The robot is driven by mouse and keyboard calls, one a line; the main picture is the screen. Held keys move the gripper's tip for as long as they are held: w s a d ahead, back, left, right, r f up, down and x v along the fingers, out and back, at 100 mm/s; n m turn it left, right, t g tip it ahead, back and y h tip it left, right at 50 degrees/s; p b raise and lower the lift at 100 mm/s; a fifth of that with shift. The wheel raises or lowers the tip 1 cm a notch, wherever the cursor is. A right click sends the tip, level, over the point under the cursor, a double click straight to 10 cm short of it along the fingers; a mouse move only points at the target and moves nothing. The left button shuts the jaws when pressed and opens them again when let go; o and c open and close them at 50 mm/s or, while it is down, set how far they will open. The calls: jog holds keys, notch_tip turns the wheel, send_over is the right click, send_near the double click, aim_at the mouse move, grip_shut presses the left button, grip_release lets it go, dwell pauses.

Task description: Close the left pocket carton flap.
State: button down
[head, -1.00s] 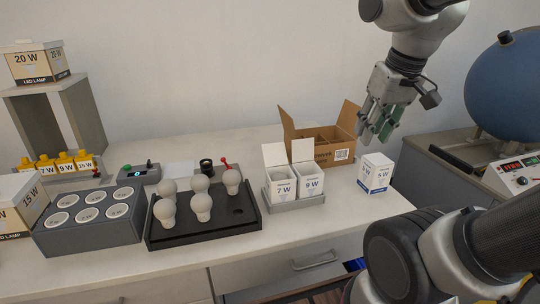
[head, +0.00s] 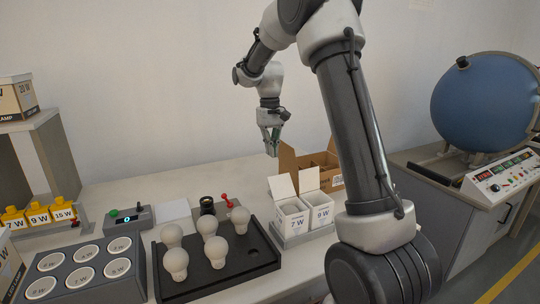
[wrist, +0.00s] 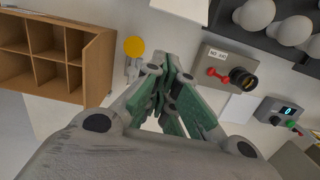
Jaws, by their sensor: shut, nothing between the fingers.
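The left pocket carton (head: 292,219), marked 7 W, stands in a grey holder (head: 287,242). Its white flap (head: 281,187) stands up, so its top is open. The right carton (head: 320,213), marked 9 W, is beside it with its flap (head: 309,180) also raised. My gripper (head: 271,154) points down above and behind the cartons, apart from the flaps, with its fingers closed and empty. In the wrist view the closed green-padded fingers (wrist: 166,62) show over the counter; I cannot make out the pocket cartons there.
An open cardboard box with dividers (head: 322,160) stands behind the cartons and shows in the wrist view (wrist: 92,58). A black tray (head: 262,258) with several bulbs is to the left. A device with a red lever (head: 226,199) lies behind it. My arm crosses the right side.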

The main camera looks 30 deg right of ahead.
aim_at(282, 186)
notch_tip(282, 186, down, 9)
jog(key=s, duration=0.1)
jog(key=shift+s+r, duration=0.7)
jog(key=shift+r, duration=0.2)
jog(key=shift+s+r, duration=0.7)
jog(key=shift+r, duration=0.15)
jog(key=shift+s+r, duration=0.1)
jog(key=shift+s, duration=0.05)
